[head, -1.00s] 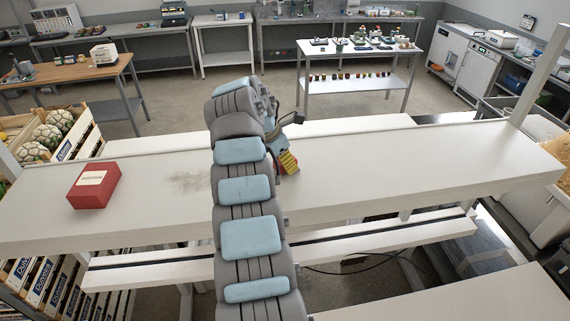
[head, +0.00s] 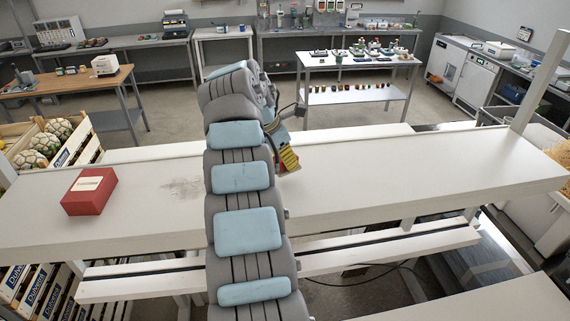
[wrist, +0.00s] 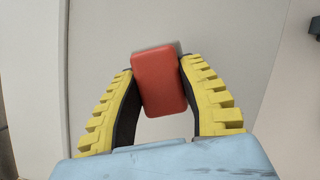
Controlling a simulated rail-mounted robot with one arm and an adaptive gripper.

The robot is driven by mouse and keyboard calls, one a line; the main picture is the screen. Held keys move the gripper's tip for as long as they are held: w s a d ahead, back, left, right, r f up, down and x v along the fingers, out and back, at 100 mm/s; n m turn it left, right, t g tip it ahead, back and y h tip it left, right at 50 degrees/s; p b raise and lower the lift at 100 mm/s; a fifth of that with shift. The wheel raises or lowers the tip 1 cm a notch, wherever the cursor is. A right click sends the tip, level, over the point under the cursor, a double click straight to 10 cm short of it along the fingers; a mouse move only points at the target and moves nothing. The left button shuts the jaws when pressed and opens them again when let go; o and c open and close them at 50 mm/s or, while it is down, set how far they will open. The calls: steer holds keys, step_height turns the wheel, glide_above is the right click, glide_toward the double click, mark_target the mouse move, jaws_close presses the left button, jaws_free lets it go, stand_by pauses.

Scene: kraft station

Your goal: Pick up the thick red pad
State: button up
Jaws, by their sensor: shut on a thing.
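The thick red pad (wrist: 160,85) is a rounded red block in the middle of the wrist view. My gripper (wrist: 157,68) has its two yellow ribbed fingers on its left and right sides and is shut on it. The pad sits slightly tilted between the fingers. In the head view, my gripper (head: 288,160) is over the middle of the long white bench (head: 400,178).
A red box (head: 88,196) with a pale label stands on the bench's left part. The bench right of my gripper is clear. A white post (head: 540,85) rises at the right end. Crates of balls (head: 45,145) stand at the far left. A small white table (head: 358,60) stands behind.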

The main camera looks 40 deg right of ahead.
mark_target(287, 171)
steer(key=shift+s+a+r+b, duration=0.35)
steer(key=shift+s+r+b, duration=0.25)
steer(key=shift+r+b, duration=0.15)
steer(key=shift+s+a+r+b, duration=0.35)
steer(key=shift+s+r+b, duration=0.25)
steer(key=shift+r, duration=0.2)
steer(key=s+a+r+p, duration=0.1)
steer(key=s+a+r, duration=0.4)
steer(key=s, duration=0.4)
steer(key=shift+s+r, duration=0.3)
steer(key=shift+r, duration=0.35)
